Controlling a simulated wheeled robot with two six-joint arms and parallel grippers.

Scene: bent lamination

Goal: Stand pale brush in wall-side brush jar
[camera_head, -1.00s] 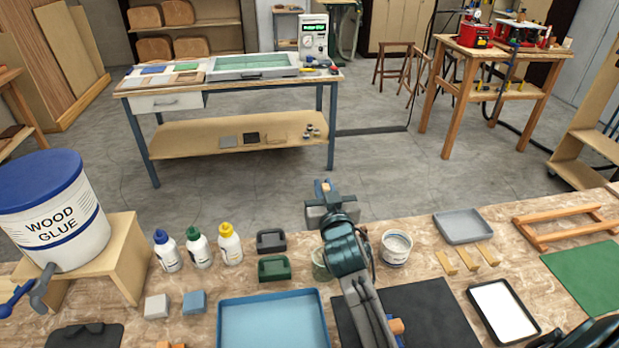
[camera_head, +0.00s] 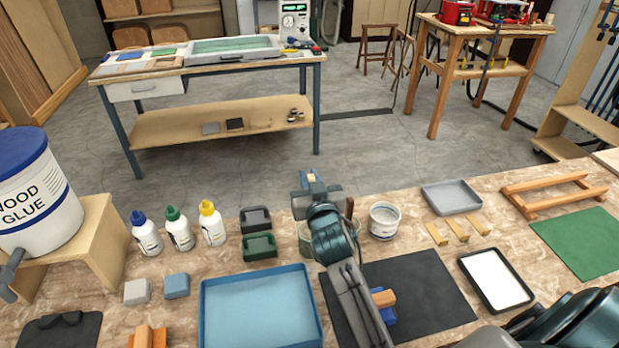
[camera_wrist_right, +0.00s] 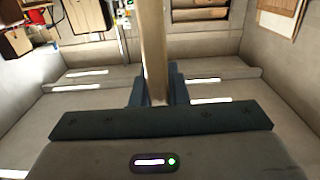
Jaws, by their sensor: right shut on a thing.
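My right gripper (camera_head: 312,182) is raised above the far part of the bench, near the far edge. It is shut on a pale wooden stick, the pale brush (camera_wrist_right: 154,50), which runs up between the fingers in the right wrist view. Only a small tan piece of it shows in the head view (camera_head: 312,177); its bristle end cannot be made out. A greenish glass jar (camera_head: 304,243) stands on the bench below the gripper, partly hidden by my right wrist. I cannot tell whether the brush is over its mouth. My left gripper is not in view.
A white tub (camera_head: 384,222) stands right of my wrist. Dark and green holders (camera_head: 260,246) and several glue bottles (camera_head: 212,224) stand to the left. A blue tray (camera_head: 262,310), a black mat (camera_head: 425,295) and a white-faced tray (camera_head: 497,281) lie nearer.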

